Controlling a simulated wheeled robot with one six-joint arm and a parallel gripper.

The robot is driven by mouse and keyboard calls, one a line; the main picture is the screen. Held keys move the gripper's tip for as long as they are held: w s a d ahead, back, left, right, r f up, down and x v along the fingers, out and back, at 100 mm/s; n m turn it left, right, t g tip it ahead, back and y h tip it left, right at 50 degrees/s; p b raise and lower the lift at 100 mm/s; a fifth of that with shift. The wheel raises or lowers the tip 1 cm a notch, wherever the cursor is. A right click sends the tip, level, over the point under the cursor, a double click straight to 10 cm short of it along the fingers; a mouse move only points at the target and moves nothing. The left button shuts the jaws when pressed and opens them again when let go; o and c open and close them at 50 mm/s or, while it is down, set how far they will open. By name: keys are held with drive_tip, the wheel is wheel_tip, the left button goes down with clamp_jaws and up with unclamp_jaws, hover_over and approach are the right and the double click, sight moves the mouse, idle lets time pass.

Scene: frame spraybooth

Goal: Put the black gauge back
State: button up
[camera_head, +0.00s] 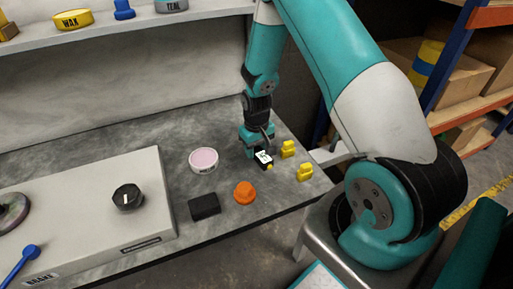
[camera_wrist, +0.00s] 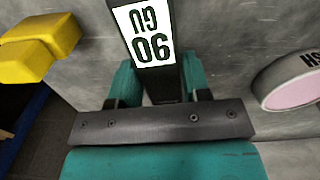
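The black gauge (camera_head: 263,158) has a white label and shows just below my gripper (camera_head: 258,146), near the right part of the grey bench. In the wrist view the gauge (camera_wrist: 158,85) stands between the two teal fingers, with its label reading "90 GU" upside down. My gripper (camera_wrist: 158,85) appears shut on it, a finger against each side. The gauge's lower end is hidden by the gripper in the wrist view, and I cannot tell whether it touches the bench. A low black block (camera_head: 204,206) lies nearer the front edge.
Two yellow blocks (camera_head: 288,149) (camera_head: 305,172) stand right of the gauge. A pink-topped tin (camera_head: 203,160) is to its left, an orange knob-like piece (camera_head: 245,192) in front. A light panel (camera_head: 80,222) with a black dial fills the bench's left; a shelf (camera_head: 120,24) hangs above.

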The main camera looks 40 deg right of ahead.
drive_tip(key=o, duration=0.4)
wheel_tip(320, 180, up, 17)
drive_tip(key=p, duration=0.3)
drive_tip(key=shift+r, duration=0.2)
drive_tip(key=s+a+r+n+y, duration=0.25)
drive_tip(key=s+a+r, duration=0.25)
drive_tip(key=a+r, duration=0.55)
drive_tip(key=s+a+r+n+y, duration=0.1)
drive_tip(key=s+a+r+n, duration=0.2)
drive_tip(key=s+a, duration=0.4)
drive_tip(key=s+a+r+n+y, duration=0.1)
drive_tip(key=s+a+r+n, duration=0.2)
drive_tip(key=s+a, duration=0.45)
wheel_tip(320, 180, up, 17)
drive_tip(key=s+d+p, duration=0.1)
drive_tip(key=s+p, duration=0.1)
drive_tip(key=p, duration=1.5)
drive_tip(key=shift+d+p, duration=0.25)
drive_tip(key=shift+p, duration=0.05)
